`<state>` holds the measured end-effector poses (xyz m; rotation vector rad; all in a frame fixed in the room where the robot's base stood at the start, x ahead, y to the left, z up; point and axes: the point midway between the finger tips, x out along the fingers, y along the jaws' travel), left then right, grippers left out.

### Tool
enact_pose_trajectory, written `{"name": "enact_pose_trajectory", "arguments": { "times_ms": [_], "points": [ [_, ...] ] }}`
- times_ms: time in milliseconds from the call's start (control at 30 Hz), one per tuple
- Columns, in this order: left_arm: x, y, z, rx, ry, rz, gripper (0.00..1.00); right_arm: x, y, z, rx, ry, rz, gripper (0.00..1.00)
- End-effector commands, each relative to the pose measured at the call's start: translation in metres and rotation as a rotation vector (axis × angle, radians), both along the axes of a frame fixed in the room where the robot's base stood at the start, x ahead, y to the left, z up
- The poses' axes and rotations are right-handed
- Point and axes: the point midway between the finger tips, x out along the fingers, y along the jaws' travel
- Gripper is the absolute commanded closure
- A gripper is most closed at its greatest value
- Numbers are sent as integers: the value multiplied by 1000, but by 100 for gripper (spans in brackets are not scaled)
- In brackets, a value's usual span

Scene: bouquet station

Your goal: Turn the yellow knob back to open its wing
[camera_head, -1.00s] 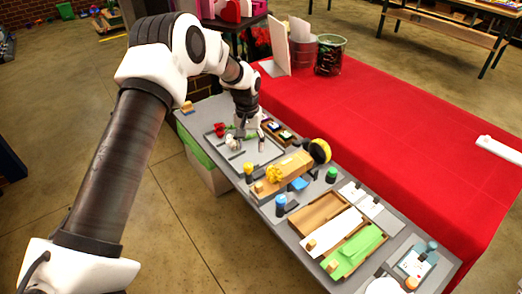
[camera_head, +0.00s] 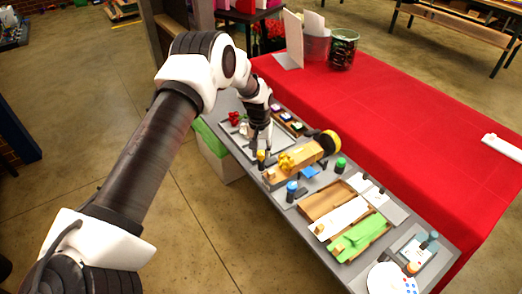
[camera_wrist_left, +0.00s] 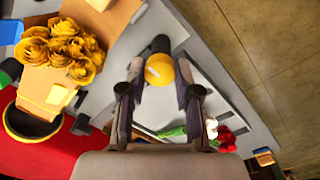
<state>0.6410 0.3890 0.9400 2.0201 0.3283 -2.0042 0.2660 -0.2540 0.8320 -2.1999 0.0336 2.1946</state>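The yellow knob (camera_head: 261,154) stands on the grey table, left of a wooden block with yellow flowers (camera_head: 286,161). In the left wrist view the round yellow knob (camera_wrist_left: 159,70) sits on a dark base between my left fingertips. My left gripper (camera_wrist_left: 160,78) is open around it, with a small gap visible on each side. In the head view my left gripper (camera_head: 262,148) hangs just above the knob and partly hides it. The flowers (camera_wrist_left: 62,52) also show at upper left in the wrist view. I cannot tell which part is the knob's wing. My right gripper is out of view.
A blue-topped knob (camera_head: 291,187) and a green-topped knob (camera_head: 340,163) stand nearby. A wooden tray (camera_head: 325,197) with white and green pieces lies closer. Red and white flowers (camera_wrist_left: 222,134) lie beside the gripper. A red-covered table (camera_head: 420,130) runs along the far side.

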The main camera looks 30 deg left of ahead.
Motion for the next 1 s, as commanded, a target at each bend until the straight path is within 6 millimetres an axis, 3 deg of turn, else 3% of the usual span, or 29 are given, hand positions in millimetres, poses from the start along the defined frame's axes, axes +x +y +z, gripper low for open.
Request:
{"name": "enact_pose_trajectory", "arguments": {
  "times_ms": [567,1000],
  "points": [
    [0,0,-3,1,-3,93,100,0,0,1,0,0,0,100],
    [-1,1,-2,0,-3,451,100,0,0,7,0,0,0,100]
  ]
}}
